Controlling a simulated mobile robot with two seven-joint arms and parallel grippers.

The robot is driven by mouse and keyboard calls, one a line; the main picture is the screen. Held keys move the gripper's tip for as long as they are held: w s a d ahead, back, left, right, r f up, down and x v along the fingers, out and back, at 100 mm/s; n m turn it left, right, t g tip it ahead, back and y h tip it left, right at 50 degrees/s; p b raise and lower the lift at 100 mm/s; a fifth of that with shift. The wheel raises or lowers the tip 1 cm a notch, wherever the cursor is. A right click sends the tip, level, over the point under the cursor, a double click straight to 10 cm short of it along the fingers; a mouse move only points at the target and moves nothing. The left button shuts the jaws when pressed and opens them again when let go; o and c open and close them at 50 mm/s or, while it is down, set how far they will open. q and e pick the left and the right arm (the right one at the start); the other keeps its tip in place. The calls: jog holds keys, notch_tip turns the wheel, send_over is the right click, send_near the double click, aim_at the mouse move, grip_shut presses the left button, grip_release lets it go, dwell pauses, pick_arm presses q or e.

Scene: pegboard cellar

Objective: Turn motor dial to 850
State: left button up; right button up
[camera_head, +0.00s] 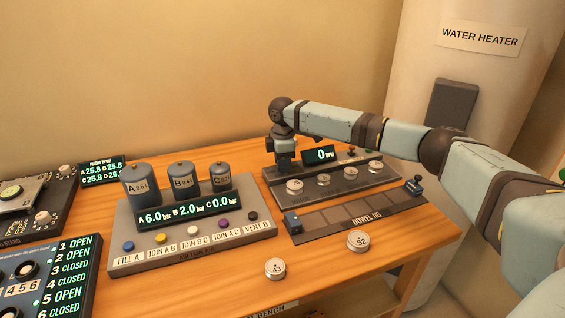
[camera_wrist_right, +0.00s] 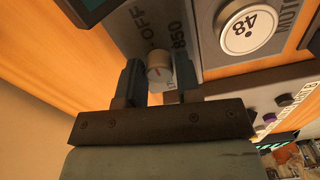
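In the head view my right gripper (camera_head: 284,165) reaches down at the left end of the motor panel (camera_head: 340,193) and hides the dial. The motor display (camera_head: 319,155) reads 0 RPM. My left gripper is not in view.
A dowel jig (camera_head: 355,218) lies in front. A tank panel (camera_head: 190,250) stands left. The table front holds two loose discs (camera_head: 275,268).

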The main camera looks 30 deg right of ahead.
jog(key=c, duration=0.4)
jog(key=shift+r+m+p, duration=0.25)
jog(key=shift+m+p, duration=0.15)
jog(key=shift+p, duration=0.7)
jog(key=shift+c, duration=0.2)
jog(key=m+p, duration=0.1)
jog(key=p, duration=0.2)
jog(key=m+p, duration=0.1)
jog(key=p, duration=0.2)
jog(key=shift+r+m, duration=0.25)
jog(key=shift+m, duration=0.15)
jog(key=m+p, duration=0.2)
jog(key=p, duration=0.1)
jog(key=m+p, duration=0.2)
jog(key=p, duration=0.1)
jog(key=m+p, duration=0.1)
jog(key=p, duration=0.2)
jog(key=shift+f+m, duration=0.25)
jog(key=shift+m, duration=0.15)
pick_arm(q)
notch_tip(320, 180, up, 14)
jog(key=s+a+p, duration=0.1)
jog(key=p, duration=0.2)
pick_arm(e)
jog(key=shift+f+m, duration=0.2)
jog(key=shift+m, duration=1.1)
jog(key=shift+d, duration=0.1)
jog(key=o, duration=0.9)
jog(key=shift+o, duration=0.2)
